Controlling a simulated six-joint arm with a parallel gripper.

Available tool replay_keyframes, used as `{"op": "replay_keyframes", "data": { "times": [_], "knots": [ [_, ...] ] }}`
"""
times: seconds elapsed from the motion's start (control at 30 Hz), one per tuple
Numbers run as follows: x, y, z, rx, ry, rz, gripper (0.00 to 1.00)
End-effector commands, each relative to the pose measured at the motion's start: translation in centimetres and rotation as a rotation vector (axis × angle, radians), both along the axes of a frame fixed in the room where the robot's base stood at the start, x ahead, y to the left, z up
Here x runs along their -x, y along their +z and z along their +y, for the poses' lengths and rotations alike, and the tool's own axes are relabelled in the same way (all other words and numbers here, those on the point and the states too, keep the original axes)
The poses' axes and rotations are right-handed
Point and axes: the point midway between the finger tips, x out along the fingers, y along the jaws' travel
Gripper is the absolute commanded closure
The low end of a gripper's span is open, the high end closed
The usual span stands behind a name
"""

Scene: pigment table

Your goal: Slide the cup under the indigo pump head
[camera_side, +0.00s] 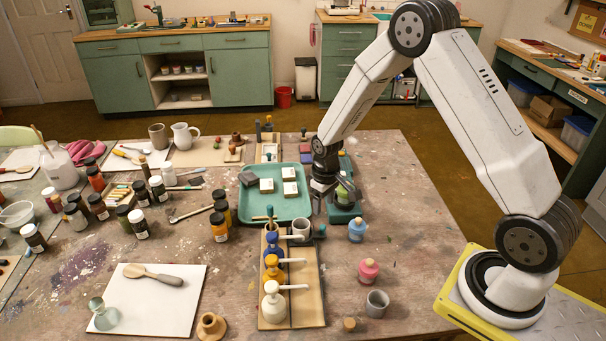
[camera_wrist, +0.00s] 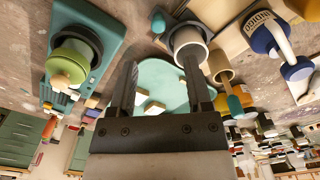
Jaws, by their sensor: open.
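The pale grey-white cup (camera_side: 301,231) stands upright at the far right end of the wooden board in the side view. It also shows in the wrist view (camera_wrist: 187,38), mouth visible, beyond the tip of the right-hand finger. The indigo pump bottle (camera_side: 272,243) stands on the board left of the cup, its spout pointing right toward the cup. In the wrist view the blue pump (camera_wrist: 264,40) carries an INDIGO label beside it. My gripper (camera_side: 318,204) is open and empty, behind the cup in the side view; its spread fingers show in the wrist view (camera_wrist: 160,88).
Yellow (camera_side: 272,268) and white (camera_side: 272,301) pump bottles stand nearer on the wooden board (camera_side: 307,305). A teal tray (camera_side: 275,208) with blocks lies behind it. A green jar on a teal base (camera_side: 343,214) stands right of my gripper. Blue (camera_side: 357,230) and pink (camera_side: 368,271) bottles stand right.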

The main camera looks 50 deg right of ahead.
Motion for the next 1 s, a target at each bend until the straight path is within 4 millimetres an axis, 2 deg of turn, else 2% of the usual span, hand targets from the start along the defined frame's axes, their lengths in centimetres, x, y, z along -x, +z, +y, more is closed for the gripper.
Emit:
{"op": "replay_keyframes", "data": {
  "times": [0.47,0.67,1.0],
  "knots": [
    [-0.2,-1.1,-0.3,-0.001,0.000,0.005,0.36],
    [-0.2,-2.6,-0.3,-0.001,0.000,0.006,0.36],
    [-0.2,-6.4,-0.3,0.000,0.000,0.006,0.36]
  ]
}}
